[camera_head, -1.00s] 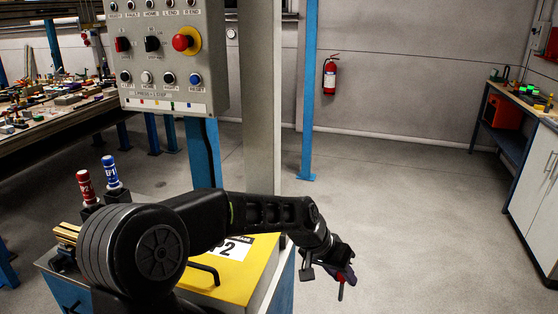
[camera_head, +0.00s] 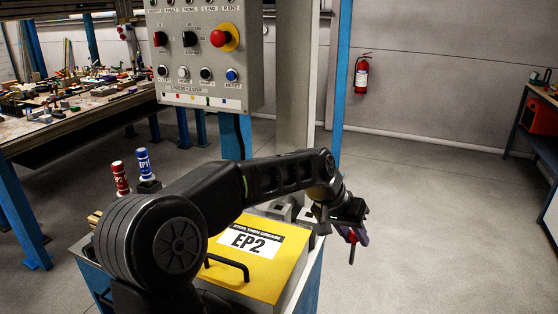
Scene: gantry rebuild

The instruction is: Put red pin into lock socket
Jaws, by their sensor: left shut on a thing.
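My left gripper (camera_head: 350,222) reaches in from the left, over the right edge of the yellow-topped cabinet (camera_head: 255,275). It is shut on the red pin (camera_head: 352,243), which hangs down below the fingers, in front of the floor. The black fingers hide the pin's upper part. I cannot make out the lock socket for certain; grey metal parts (camera_head: 298,214) at the cabinet's back right corner are partly hidden by my arm. My right gripper is not in view.
A control panel (camera_head: 206,50) with buttons stands behind the cabinet on a blue post. Red and blue tubes (camera_head: 143,163) stand at the cabinet's back left. A cluttered bench (camera_head: 70,120) is at left. The floor (camera_head: 430,220) at right is clear.

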